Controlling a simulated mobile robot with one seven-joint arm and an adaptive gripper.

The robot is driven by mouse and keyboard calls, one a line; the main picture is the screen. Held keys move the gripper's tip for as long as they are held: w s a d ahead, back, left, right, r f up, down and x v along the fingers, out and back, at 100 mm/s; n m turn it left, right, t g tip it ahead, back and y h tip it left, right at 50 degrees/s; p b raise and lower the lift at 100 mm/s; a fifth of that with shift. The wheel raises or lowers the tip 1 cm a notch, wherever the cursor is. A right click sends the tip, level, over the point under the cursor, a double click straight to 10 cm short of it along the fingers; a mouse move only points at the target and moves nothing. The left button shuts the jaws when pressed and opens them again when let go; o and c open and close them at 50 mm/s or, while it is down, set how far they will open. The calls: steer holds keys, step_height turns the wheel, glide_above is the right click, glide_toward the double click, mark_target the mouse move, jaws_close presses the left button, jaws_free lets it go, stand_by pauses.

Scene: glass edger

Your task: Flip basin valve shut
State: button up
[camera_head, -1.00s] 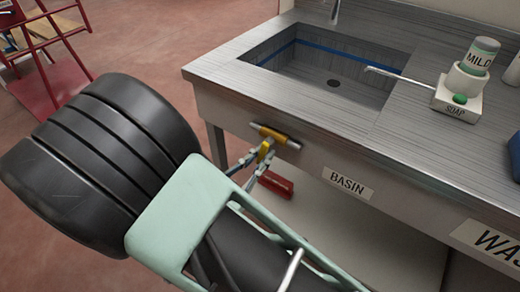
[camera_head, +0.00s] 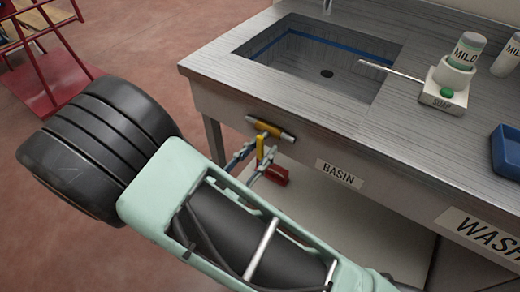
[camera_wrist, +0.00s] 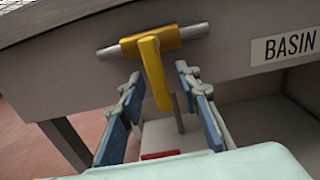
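The basin valve (camera_head: 270,130) sits on the front face of the steel counter, left of the BASIN label (camera_head: 339,174). It has a brass body on a short horizontal silver pipe. Its yellow lever (camera_wrist: 153,72) hangs down from the body, roughly crosswise to the pipe, and it also shows in the head view (camera_head: 262,147). My gripper (camera_wrist: 158,80) is open just below the valve body, with one blue-padded finger on each side of the lever. Gaps show between the lever and both fingers in the wrist view. In the head view my gripper (camera_head: 257,160) partly hides the lever's lower end.
The sink basin (camera_head: 326,85) is set in the counter above the valve. A soap dispenser (camera_head: 447,98) and a blue tray (camera_head: 507,150) stand to its right. A red object (camera_head: 276,178) lies below the valve. A red frame (camera_head: 55,92) stands on the floor at far left.

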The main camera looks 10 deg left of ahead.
steer(key=v, duration=1.2)
stand_by(0.4)
